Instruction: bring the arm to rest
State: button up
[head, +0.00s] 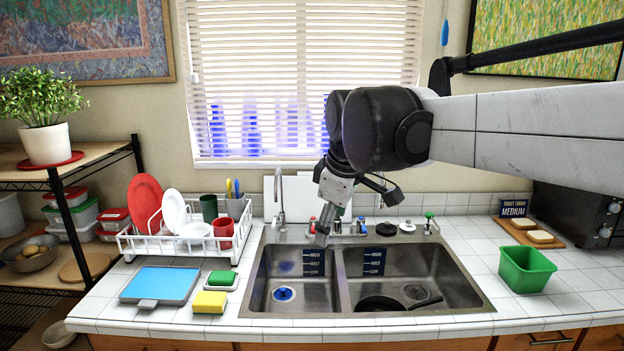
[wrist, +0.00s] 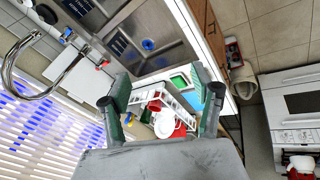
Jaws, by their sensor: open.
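My gripper (head: 322,236) hangs at the end of my arm above the back of the sink, near the divider between the two basins. In the wrist view my gripper (wrist: 163,97) has its two dark green fingers spread wide apart. Nothing is between them, and the dish rack shows beyond. The arm reaches in from the right, and its pale forearm and black joint hide part of the window and back wall.
The double sink (head: 344,300) lies below, with a dark pan (head: 378,303) in its right basin. Left are a dish rack (head: 150,244), a blue tray (head: 160,284) and a yellow sponge (head: 209,302). A green container (head: 526,270) and a toaster oven (head: 575,213) stand right.

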jog(key=s+d+f+m+t, duration=0.1)
jog(key=s+d+f+m, duration=0.3)
jog(key=s, duration=0.3)
jog(key=s+d+f+m+t, duration=0.1)
jog(key=s+d+f+m, duration=0.3)
jog(key=s+d+f, duration=0.1)
jog(key=s+d+f+m+h, duration=0.1)
jog(key=s+d+f+m, duration=0.3)
jog(key=s+d, duration=0.3)
jog(key=s+m, duration=0.1)
jog(key=s, duration=0.1)
jog(key=shift+s+f+t+b, duration=0.3)
jog(key=shift+f+t+b, duration=0.05)
jog(key=shift+f+t, duration=0.05)
jog(key=shift+d, duration=0.1)
jog(key=shift+c, duration=0.3)
jog(key=c, duration=0.3)
